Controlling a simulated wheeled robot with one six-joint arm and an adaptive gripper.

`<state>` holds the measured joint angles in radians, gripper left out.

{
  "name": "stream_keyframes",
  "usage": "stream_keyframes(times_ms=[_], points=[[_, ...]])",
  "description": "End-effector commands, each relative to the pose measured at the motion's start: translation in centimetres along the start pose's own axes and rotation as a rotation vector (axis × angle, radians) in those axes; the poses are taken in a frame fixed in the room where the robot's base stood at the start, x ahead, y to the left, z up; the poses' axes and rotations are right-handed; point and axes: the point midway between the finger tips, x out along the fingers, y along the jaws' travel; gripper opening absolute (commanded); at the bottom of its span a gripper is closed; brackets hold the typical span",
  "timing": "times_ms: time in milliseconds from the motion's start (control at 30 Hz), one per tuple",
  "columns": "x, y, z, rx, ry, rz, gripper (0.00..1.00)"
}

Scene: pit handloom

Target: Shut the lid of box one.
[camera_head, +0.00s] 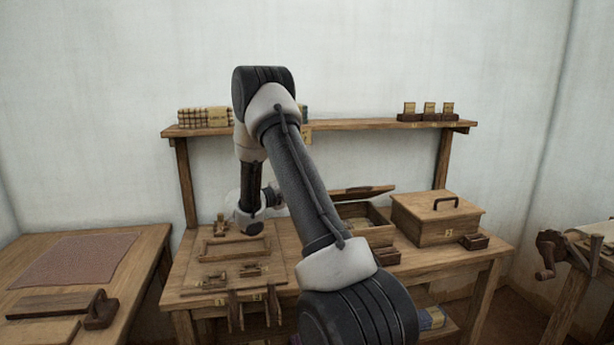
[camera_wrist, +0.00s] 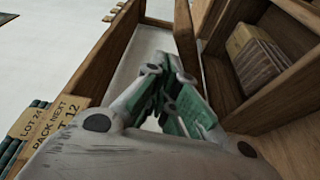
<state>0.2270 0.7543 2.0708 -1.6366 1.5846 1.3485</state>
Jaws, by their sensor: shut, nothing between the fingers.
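Box one (camera_head: 378,236) is an open wooden box on the middle table, partly hidden behind my arm. Its lid (camera_head: 362,191) stands raised and tilted above the back of the box. In the wrist view, a wooden board that looks like the lid (camera_wrist: 188,40) is just beyond my fingers, with the open box (camera_wrist: 285,118) to its right. My gripper (camera_wrist: 180,100) is shut and empty, close to that board; I cannot tell whether it touches. In the head view my gripper is hidden behind my arm.
A closed box marked 2 (camera_head: 432,220) stands right of box one. A shelf (camera_head: 380,124) runs behind, with small stands (camera_head: 429,115) and bundles (camera_head: 204,117). A wooden tray (camera_head: 232,248) lies left. A label card (camera_wrist: 48,118) shows left in the wrist view.

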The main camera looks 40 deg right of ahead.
Motion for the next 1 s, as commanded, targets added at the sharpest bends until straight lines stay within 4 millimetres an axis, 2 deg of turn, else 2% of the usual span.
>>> stream_keyframes(times_ms=[167, 500, 700, 1000], points=[[-0.8, -2.7, 2.2, -0.004, 0.001, -0.001, 0.0], [-1.7, -7.3, 4.7, 0.242, 0.001, 0.086, 0.0], [-1.9, -9.0, 5.3, 0.259, 0.0, 0.09, 0.0], [-2.0, -10.1, 5.6, 0.259, 0.0, 0.089, 0.0]])
